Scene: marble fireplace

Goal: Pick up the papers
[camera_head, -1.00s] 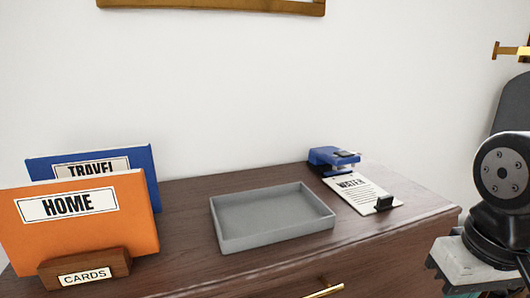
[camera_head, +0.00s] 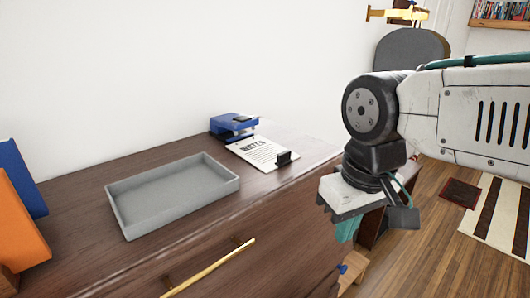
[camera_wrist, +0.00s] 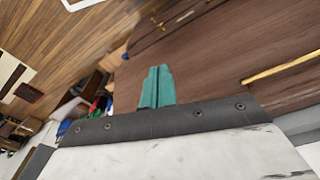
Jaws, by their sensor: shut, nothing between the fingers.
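The papers (camera_head: 261,153) are a white printed sheet lying flat on the dark wooden dresser top, with a black clip (camera_head: 284,158) on their near right end. Their far left end lies beside the blue stapler (camera_head: 233,125). The papers are not seen in the wrist view.
A grey open tray (camera_head: 130,217) stands empty left of the papers. Orange (camera_head: 14,228) and blue (camera_head: 22,178) folders stand at the left edge. A gold drawer handle (camera_head: 212,267) juts from the dresser front.

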